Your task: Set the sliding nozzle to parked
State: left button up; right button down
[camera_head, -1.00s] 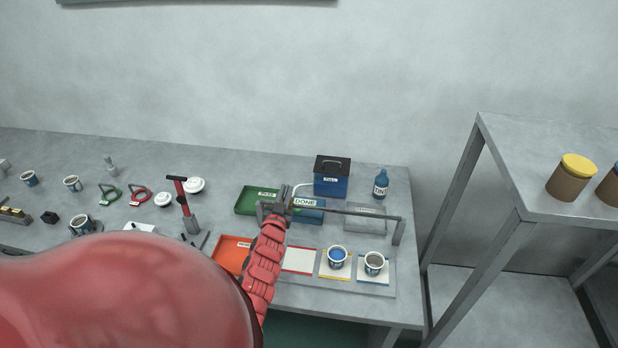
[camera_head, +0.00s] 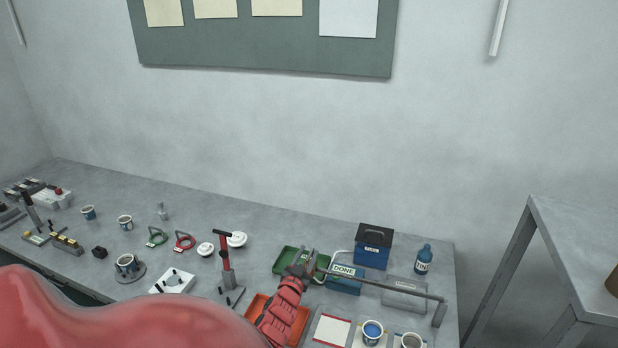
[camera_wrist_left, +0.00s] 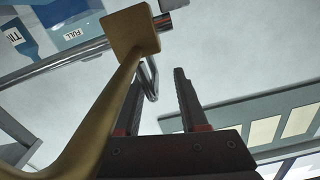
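A grey rail (camera_head: 395,287) runs over the right part of the bench, above the cups. My left gripper (camera_head: 308,262) is at the rail's left end and hides the part there. In the left wrist view a brass-coloured block (camera_wrist_left: 137,34) sits on the metal rail (camera_wrist_left: 75,56), with a curved yellowish tube (camera_wrist_left: 75,145) leading from it; this looks like the sliding nozzle. My left gripper's fingers (camera_wrist_left: 157,85) are apart beside the block. A thin grey bent piece shows between them, and I cannot tell whether they touch it. My right gripper is out of view.
A blue box labelled FULL (camera_head: 373,252) and a blue bottle (camera_head: 423,259) stand behind the rail. A green tray (camera_head: 290,259), an orange tray (camera_head: 262,306) and a DONE sign (camera_head: 343,270) are close to my gripper. Cups (camera_head: 372,333) stand in front.

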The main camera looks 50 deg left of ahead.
pick_arm(q)
jog(key=shift+d, duration=0.15)
jog(key=shift+s, duration=0.2)
jog(key=b+v, duration=0.4)
jog(key=v, duration=1.3)
jog(key=shift+b, duration=0.4)
